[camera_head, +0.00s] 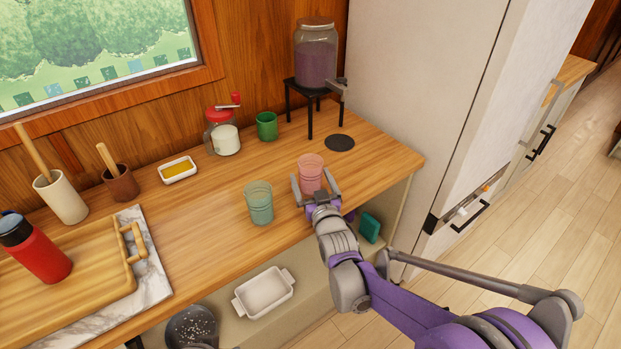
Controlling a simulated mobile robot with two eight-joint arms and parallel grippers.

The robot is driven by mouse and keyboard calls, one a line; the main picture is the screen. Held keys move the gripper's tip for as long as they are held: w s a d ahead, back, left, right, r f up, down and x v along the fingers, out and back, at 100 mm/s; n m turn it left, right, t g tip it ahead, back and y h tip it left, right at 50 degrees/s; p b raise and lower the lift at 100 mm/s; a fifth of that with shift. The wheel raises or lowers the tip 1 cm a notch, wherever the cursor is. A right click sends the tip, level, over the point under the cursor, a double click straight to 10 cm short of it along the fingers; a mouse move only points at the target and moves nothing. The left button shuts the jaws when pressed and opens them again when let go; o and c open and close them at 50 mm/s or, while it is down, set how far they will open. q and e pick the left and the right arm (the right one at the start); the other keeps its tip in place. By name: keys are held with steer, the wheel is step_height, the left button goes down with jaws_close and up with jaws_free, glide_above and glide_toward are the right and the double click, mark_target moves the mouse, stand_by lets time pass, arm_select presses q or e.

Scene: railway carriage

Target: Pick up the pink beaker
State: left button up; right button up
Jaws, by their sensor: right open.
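The pink beaker (311,172) stands upright on the wooden counter (215,215), near its front edge. My right gripper (315,184) is open, with one finger on each side of the pink beaker's lower part. I cannot tell whether the fingers touch it. The gripper hides the beaker's base. My left gripper is not in view.
A teal beaker (259,203) stands close to the left of my right gripper. Behind are a green cup (266,126), a red-topped jar (224,134) and a drink dispenser (316,58) on a black stand. A tall white cabinet (415,85) stands to the right.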

steer(key=shift+w+a, duration=0.1)
steer(key=shift+w, duration=0.3)
steer(key=shift+c, duration=0.3)
steer(key=c, duration=1.3)
